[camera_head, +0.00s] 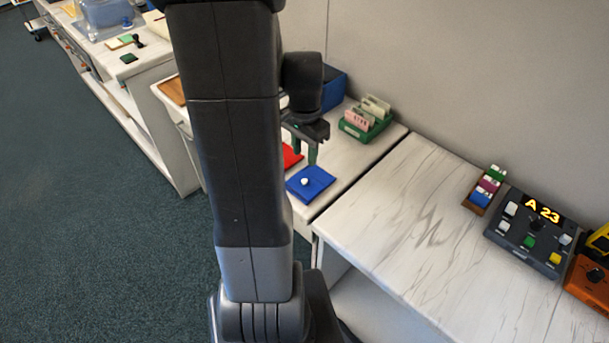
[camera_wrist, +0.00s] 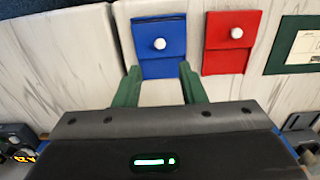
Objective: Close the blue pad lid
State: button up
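The blue pad (camera_head: 317,180) lies flat-looking on the white counter, near its front edge. It also shows in the wrist view (camera_wrist: 171,62), with a white round knob (camera_wrist: 160,44) on its upper part. A seam crosses it below the knob and a dark line runs along its far edge. I cannot tell whether its lid is fully down. My gripper (camera_head: 305,158) is open and empty, just behind and above the pad in the head view. In the wrist view, its green fingers (camera_wrist: 158,72) point at the pad's near edge, apart on either side. Contact is unclear.
A red pad (camera_wrist: 227,55) with a white knob lies right beside the blue one in the wrist view. A green tray of cards (camera_head: 366,122) stands behind. A control box reading "A 23" (camera_head: 533,230) stands on the right counter, whose middle is bare.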

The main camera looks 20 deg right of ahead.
aim_at(305, 180)
notch_tip(305, 180, down, 9)
jog(key=shift+b, duration=0.3)
jog(key=shift+c, duration=0.3)
grip_shut()
